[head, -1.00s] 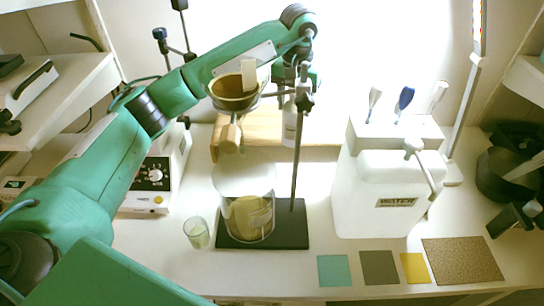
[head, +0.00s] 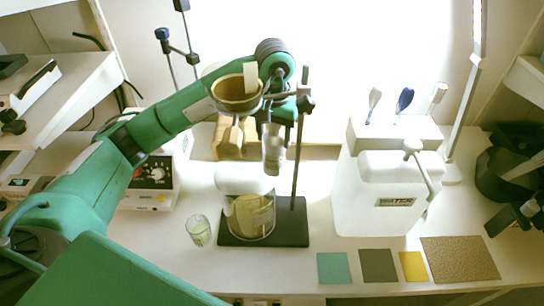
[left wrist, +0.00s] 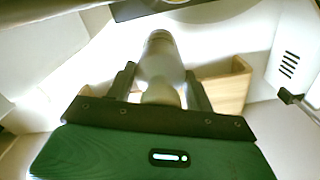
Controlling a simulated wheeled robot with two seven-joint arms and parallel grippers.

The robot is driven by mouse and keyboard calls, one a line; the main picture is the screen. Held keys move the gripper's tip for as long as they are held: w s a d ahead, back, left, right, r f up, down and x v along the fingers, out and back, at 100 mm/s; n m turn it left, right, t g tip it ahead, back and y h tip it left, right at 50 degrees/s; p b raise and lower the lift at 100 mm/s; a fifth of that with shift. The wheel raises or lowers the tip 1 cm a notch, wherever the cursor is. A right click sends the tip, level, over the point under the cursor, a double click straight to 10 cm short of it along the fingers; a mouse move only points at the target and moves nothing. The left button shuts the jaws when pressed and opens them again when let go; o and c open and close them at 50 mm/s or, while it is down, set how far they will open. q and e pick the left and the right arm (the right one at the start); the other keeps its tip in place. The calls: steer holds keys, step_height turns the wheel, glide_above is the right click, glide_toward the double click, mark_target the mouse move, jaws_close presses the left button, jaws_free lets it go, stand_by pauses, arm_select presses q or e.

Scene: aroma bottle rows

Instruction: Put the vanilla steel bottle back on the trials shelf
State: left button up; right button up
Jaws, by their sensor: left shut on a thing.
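My left gripper (head: 276,120) is shut on a silvery steel bottle (head: 272,150). The bottle hangs upright below the gripper, in front of the wooden shelf and beside the stand's rod. In the left wrist view the bottle (left wrist: 161,62) sits between the two fingers (left wrist: 162,88). Its label cannot be read. A pale wooden shelf (head: 229,150) stands on the bench at the back, partly hidden by the arm, funnel and bottle. Its wooden end also shows in the left wrist view (left wrist: 232,88). No trials sign can be read. My right gripper is not in view.
A stand with a dark base (head: 292,232), a rod and a brown funnel (head: 237,94) holds a glass beaker (head: 250,218) close below the bottle. A white water container (head: 375,205) stands right of it. A small glass (head: 199,230) stands left.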

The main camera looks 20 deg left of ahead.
mark_target(274, 153)
arm_select(q)
step_height(274, 153, down, 4)
steer(key=shift+r, duration=0.15)
steer(key=shift+f, duration=0.25)
step_height(274, 153, down, 2)
steer(key=shift+f, duration=0.2)
steer(key=shift+s+a+f+p, duration=0.1)
steer(key=shift+s+f+p, duration=0.3)
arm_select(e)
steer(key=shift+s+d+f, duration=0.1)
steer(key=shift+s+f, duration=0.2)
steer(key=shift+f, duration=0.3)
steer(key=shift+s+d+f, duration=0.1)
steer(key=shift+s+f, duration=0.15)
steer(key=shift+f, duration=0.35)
arm_select(q)
steer(key=shift+f, duration=0.1)
steer(key=o, duration=1.5)
steer(key=shift+o, duration=0.3)
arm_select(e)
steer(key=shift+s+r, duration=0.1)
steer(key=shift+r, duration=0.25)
